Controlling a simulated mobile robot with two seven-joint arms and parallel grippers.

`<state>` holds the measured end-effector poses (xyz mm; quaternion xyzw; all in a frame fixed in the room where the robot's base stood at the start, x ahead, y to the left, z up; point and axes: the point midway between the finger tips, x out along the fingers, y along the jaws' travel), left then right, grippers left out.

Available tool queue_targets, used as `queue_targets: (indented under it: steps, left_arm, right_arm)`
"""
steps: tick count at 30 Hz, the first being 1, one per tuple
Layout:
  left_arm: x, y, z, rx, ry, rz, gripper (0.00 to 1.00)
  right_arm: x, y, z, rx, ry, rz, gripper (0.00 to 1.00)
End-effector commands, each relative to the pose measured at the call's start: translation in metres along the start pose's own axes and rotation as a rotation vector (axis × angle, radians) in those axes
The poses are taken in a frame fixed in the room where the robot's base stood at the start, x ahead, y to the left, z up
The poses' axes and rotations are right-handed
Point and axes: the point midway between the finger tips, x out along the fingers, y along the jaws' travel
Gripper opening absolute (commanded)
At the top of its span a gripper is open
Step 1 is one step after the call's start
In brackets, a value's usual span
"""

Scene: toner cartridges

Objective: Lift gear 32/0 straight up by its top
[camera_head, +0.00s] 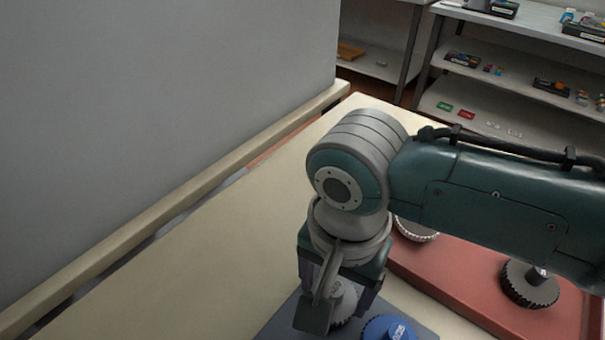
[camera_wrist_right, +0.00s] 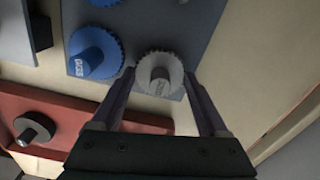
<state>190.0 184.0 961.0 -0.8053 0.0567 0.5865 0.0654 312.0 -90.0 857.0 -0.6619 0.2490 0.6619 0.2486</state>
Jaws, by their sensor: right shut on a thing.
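A light grey gear (camera_head: 345,301) with a marked hub is at the bottom of the head view, partly hidden by my right gripper (camera_head: 332,300). I take it for gear 32/0, though its marking is too small to read surely. In the right wrist view the grey gear (camera_wrist_right: 161,62) sits between the two fingertips of my right gripper (camera_wrist_right: 159,80), which is shut on it. The gear is over the blue-grey plate (camera_wrist_right: 192,18); I cannot tell whether it touches the plate. My left gripper is not in view.
A blue gear (camera_head: 380,327) stands close beside the grey gear. A red tray (camera_head: 445,279) at the right holds a dark gear (camera_head: 530,284) and a light gear (camera_head: 416,231). The table's left part is clear, bordered by a grey wall (camera_head: 160,100). Shelves (camera_head: 530,70) stand behind.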

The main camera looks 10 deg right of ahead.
Motion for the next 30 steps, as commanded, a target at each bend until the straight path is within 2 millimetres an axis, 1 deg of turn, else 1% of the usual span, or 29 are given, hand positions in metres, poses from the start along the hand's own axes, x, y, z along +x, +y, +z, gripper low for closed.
queue_targets:
  steps: [1,3,11,14,17,20,23,27,30]
  left_arm:
    - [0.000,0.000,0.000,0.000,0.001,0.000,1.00]
    - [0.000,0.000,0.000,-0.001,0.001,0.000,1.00]
    - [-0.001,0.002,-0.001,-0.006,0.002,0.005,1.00]
    - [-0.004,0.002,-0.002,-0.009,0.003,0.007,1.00]
    - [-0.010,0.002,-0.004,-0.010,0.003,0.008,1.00]
    - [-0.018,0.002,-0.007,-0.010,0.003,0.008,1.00]
    - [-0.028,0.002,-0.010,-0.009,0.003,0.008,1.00]
    - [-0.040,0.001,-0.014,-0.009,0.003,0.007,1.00]
    - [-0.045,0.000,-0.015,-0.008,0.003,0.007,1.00]
  right_arm:
    - [0.000,0.000,0.000,0.000,0.000,0.000,0.30]
    - [0.000,0.000,0.000,0.000,0.000,0.000,0.23]
    - [-0.002,0.000,0.000,0.000,0.000,0.000,0.23]
    - [-0.008,0.000,0.000,0.000,0.000,0.000,0.23]
    - [-0.020,-0.001,0.000,-0.001,0.000,-0.001,0.23]
    - [-0.040,-0.001,0.000,0.000,0.000,-0.004,0.23]
    - [-0.067,-0.001,-0.001,0.000,0.001,-0.005,0.23]
    - [-0.112,-0.002,0.000,-0.001,0.001,-0.007,0.23]
    - [-0.140,-0.001,0.000,-0.001,0.001,-0.006,0.23]
